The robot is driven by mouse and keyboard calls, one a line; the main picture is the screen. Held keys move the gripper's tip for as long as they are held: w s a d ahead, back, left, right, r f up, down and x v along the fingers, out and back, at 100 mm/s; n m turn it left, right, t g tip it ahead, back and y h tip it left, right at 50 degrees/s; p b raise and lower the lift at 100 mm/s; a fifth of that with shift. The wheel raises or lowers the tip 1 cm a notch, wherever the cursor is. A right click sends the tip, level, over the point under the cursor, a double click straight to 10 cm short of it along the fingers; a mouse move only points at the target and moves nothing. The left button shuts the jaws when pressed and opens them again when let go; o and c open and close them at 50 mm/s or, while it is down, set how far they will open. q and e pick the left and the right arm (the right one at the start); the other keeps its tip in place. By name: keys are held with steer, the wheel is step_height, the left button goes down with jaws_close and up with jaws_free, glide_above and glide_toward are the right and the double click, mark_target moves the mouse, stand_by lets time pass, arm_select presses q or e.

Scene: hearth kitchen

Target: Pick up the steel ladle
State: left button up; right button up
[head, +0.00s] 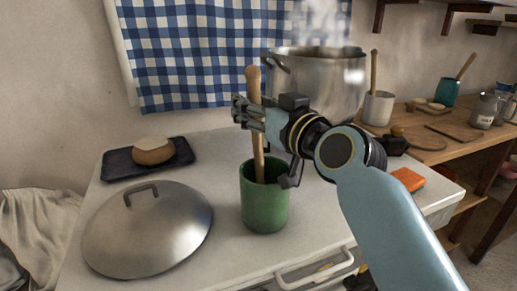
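No steel ladle can be made out for certain in the head view. A green crock (264,205) stands on the white worktop with a wooden-handled utensil (254,80) upright in it; the inside of the crock is hidden. My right gripper (243,113) reaches in from the right above the crock, its fingers pointing left, right by the wooden handle. I cannot tell whether the fingers touch the handle or only overlap it in the picture. My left gripper is not in view.
A large steaming steel pot (335,85) stands behind my gripper. A domed steel lid (147,235) lies front left, with bread (153,152) on a dark tray (115,165) behind it. An orange item (408,180) lies right of my arm. A wooden counter (455,150) stands farther right.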

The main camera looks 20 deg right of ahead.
steer(key=shift+c, duration=0.3)
jaws_close()
steer(key=shift+r, duration=0.1)
stand_by(0.5)
